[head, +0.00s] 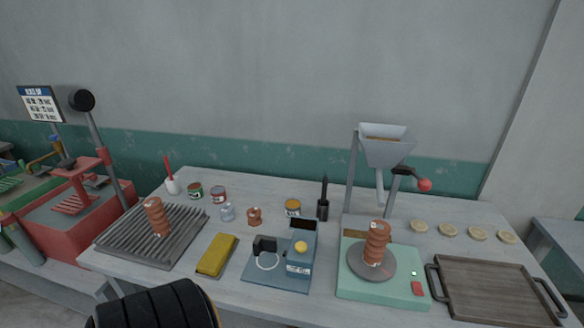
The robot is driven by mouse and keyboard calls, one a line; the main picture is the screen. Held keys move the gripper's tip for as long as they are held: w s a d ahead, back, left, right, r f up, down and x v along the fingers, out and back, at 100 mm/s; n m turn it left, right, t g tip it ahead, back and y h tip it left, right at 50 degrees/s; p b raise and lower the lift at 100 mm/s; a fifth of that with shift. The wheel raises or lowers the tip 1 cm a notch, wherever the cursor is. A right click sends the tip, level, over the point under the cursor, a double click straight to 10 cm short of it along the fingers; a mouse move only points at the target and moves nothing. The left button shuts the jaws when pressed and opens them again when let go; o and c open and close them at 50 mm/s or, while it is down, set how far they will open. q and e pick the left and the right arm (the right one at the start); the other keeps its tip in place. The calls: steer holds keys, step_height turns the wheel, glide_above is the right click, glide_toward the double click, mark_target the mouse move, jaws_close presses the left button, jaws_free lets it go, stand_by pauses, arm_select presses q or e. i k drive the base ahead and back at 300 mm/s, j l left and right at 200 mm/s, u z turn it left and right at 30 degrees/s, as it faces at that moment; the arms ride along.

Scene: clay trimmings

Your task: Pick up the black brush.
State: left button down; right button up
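A slim black upright item that looks like the black brush (323,190) stands toward the back middle of the grey table (330,225). Its thin handle points up, and its wider dark lower part (323,209) rests on the table; I cannot tell whether that part is a holder or the brush itself. It stands left of the hopper and behind the blue device. Neither of my grippers shows in the head view. A black ribbed part at the bottom left looks like part of my own arm.
A blue device (275,275) and a green machine (352,288) with a copper coil stand in front. A hopper (385,147) rises to the right. A tin (292,208) is close on the left. A ribbed rack (126,238) and brown tray (492,290) flank the table.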

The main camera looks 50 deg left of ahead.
mark_target(325, 180)
steer(key=u, duration=1.35)
